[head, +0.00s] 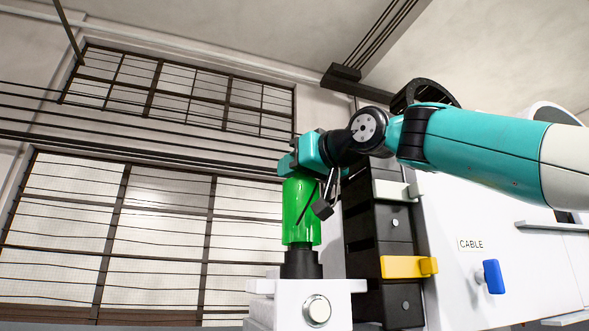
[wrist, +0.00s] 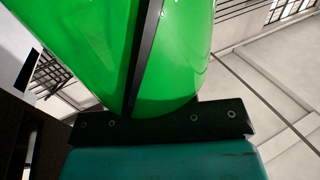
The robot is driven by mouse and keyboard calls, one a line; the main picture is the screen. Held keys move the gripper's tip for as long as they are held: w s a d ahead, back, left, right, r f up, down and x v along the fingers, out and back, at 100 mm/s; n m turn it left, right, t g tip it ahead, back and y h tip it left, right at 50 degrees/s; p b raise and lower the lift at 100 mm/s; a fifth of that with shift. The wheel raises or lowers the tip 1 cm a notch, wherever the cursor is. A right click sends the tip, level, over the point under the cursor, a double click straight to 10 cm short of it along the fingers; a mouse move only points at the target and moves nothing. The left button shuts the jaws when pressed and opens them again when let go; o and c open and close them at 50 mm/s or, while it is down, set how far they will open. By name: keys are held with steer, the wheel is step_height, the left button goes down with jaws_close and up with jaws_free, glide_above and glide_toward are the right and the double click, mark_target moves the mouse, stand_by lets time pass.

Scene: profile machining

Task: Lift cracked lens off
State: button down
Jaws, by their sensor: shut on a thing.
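The green lens (head: 296,222) is a glossy cylinder with a dark slanting line across it, which may be the crack. It stands upright directly above a black socket (head: 300,264), with no clear gap between them in the head view. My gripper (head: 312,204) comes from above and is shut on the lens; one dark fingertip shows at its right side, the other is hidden. In the wrist view the lens (wrist: 185,60) fills the upper middle, close against the gripper's black mount, with a dark bar running along it.
The socket is on a white box (head: 280,308) with a round silver button (head: 317,310). Close on the right stands a black column with a yellow latch (head: 402,267), then a white cabinet (head: 465,205) marked CABLE with a blue handle (head: 493,277). Left of the lens is open air before windows.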

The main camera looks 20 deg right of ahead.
step_height(320, 180, up, 4)
steer(key=p, duration=0.4)
steer(key=shift+r, duration=0.1)
